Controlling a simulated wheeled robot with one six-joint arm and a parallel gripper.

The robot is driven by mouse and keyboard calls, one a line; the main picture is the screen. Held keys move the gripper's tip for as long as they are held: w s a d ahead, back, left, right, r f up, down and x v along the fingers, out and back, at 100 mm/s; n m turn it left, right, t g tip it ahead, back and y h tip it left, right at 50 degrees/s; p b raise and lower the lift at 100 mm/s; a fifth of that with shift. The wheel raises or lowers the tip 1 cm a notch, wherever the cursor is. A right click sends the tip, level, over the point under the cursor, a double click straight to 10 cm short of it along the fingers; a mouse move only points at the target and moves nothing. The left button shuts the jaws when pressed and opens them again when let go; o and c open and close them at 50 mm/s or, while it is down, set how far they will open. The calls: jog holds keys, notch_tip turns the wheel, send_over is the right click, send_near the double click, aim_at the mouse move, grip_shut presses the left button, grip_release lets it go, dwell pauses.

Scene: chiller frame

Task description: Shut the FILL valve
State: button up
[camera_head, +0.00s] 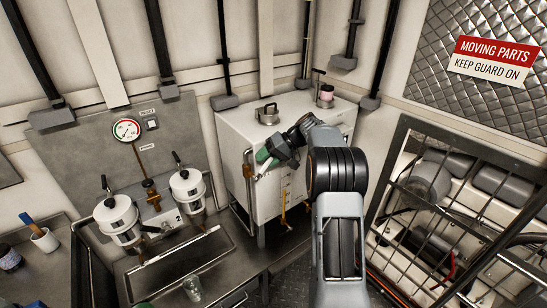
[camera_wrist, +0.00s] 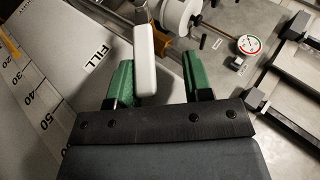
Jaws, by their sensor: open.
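In the wrist view the FILL label (camera_wrist: 97,55) is on a pale panel to the left. A white valve handle (camera_wrist: 145,62) beside it lies between the two green fingers of my gripper (camera_wrist: 160,78), closer to the left finger. The fingers are apart and not clamped on the handle; I cannot tell whether the left one touches it. In the head view my gripper (camera_head: 266,160) is at the front of the white cabinet (camera_head: 238,122), and its body and my arm hide much of the valve there.
A barred guard (camera_head: 410,185) is close to my arm's right. A gauge (camera_head: 126,130) is on the back panel.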

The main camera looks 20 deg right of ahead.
jog(key=s+a+r+b, duration=0.2)
jog(key=s+r+b, duration=0.1)
jog(key=s+r, duration=0.8)
jog(key=s, duration=0.3)
jog(key=shift+a+r+b, duration=0.15)
jog(key=shift+a+b, duration=0.05)
jog(key=shift+b, duration=0.1)
jog(key=shift+c, duration=0.4)
